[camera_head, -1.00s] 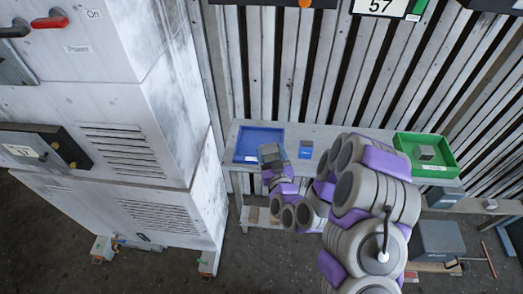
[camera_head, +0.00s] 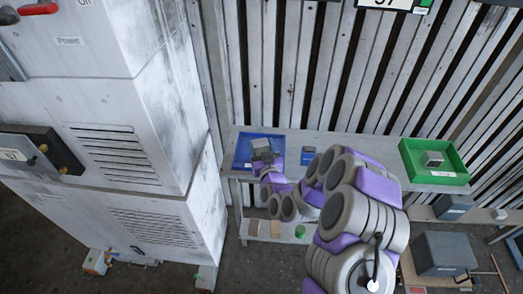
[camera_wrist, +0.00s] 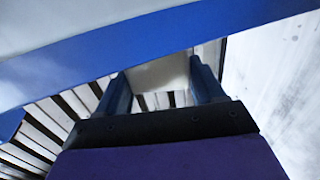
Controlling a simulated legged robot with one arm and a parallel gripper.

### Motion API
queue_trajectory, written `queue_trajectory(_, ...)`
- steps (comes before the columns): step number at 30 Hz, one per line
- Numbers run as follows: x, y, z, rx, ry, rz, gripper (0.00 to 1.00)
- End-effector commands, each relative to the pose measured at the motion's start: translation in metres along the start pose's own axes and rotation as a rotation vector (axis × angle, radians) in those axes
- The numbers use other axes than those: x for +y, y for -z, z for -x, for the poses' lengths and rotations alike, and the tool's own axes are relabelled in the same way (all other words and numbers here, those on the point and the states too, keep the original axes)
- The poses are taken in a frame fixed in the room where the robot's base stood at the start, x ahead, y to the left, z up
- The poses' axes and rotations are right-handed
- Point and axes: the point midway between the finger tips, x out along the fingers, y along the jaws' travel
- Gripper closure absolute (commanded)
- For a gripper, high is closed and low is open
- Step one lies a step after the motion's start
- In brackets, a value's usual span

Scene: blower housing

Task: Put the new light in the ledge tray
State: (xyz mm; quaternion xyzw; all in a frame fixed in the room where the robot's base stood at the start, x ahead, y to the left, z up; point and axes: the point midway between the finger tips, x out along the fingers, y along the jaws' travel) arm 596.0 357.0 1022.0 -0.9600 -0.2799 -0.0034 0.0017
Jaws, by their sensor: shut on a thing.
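My gripper (camera_head: 262,160) is at the far end of my arm, over the blue tray (camera_head: 240,157) on the ledge (camera_head: 342,142). It is shut on a grey block-shaped light (camera_head: 262,146). In the wrist view the pale light (camera_wrist: 160,75) sits between the two blue fingers. A blue band, probably the tray's rim, crosses above it there. I cannot tell whether the light touches the tray floor. The green tray (camera_head: 408,162) at the ledge's right end holds another grey block (camera_head: 433,159).
A small blue-and-grey item (camera_head: 308,155) stands on the ledge right of the blue tray. A tall pale housing (camera_head: 150,110) stands close on the left. A slatted wall (camera_head: 290,70) is behind. A grey box (camera_head: 440,250) sits low at the right.

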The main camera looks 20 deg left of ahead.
Motion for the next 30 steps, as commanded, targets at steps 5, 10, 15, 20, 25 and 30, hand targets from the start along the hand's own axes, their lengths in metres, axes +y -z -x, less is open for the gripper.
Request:
queue_trajectory(5, -0.001, -0.011, 0.000, 0.003, 0.002, 0.002, 0.70)
queue_trajectory(10, 0.001, -0.010, 0.001, 0.004, 0.001, 0.000, 0.70)
queue_trajectory(15, 0.002, -0.015, 0.002, 0.003, 0.001, -0.001, 0.70)
queue_trajectory(20, 0.001, -0.020, 0.001, 0.003, 0.002, 0.000, 0.70)
queue_trajectory(25, -0.001, -0.023, 0.000, 0.002, 0.002, 0.001, 0.70)
queue_trajectory(30, 0.000, -0.023, 0.000, 0.003, 0.002, 0.001, 0.21)
